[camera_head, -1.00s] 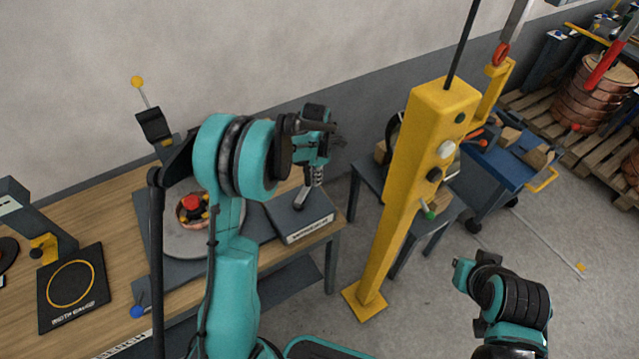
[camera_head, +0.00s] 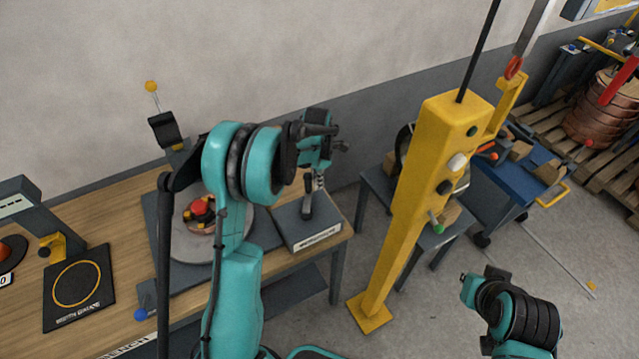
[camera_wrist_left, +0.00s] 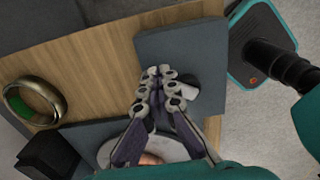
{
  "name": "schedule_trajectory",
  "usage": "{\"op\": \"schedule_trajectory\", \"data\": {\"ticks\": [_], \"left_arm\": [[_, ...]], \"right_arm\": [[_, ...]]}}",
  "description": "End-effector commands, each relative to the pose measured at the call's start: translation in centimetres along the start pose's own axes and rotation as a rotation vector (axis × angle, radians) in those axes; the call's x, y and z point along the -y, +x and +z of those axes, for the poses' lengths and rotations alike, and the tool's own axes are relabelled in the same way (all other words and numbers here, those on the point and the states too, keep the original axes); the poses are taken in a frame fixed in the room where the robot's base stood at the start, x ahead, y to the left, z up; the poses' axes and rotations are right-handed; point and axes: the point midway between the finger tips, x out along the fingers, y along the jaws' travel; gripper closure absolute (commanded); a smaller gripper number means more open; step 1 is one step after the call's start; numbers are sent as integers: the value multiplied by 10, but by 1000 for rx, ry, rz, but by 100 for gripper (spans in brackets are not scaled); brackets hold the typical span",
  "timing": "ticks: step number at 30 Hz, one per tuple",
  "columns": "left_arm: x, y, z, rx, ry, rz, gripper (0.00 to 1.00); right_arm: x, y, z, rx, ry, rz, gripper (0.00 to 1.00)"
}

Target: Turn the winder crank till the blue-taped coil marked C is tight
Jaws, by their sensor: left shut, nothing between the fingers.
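The winder's round grey plate (camera_head: 186,247) is on the bench, partly hidden by my left arm. A copper coil (camera_head: 188,222) sits on it around a red-topped hub (camera_head: 200,208). No blue tape or letter C can be made out. I cannot tell which part is the crank; a rod with a yellow ball (camera_head: 151,86) stands behind the plate. My left gripper (camera_head: 318,183) points down over the grey labelled base (camera_head: 312,239) beside the winder, close to its dark post (camera_head: 307,206). In the left wrist view its fingers (camera_wrist_left: 160,73) are together and empty.
A yellow column (camera_head: 405,215) stands right of the bench, with a blue cart (camera_head: 515,180) behind it. The width gauge (camera_head: 77,285) lies at the bench's left. A brass ring (camera_wrist_left: 57,103) shows in the left wrist view.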

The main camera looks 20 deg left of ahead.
Motion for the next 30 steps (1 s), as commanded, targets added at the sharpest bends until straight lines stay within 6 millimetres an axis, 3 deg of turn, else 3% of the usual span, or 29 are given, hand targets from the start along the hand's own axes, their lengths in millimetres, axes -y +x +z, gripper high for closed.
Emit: {"op": "schedule_trajectory", "data": {"ticks": [16,30], "left_arm": [[-22,0,-21,-2,-4,2,100],[-22,0,-21,0,-1,0,100]], "right_arm": [[0,2,2,0,0,0,100],[0,2,2,0,0,0,100]]}}
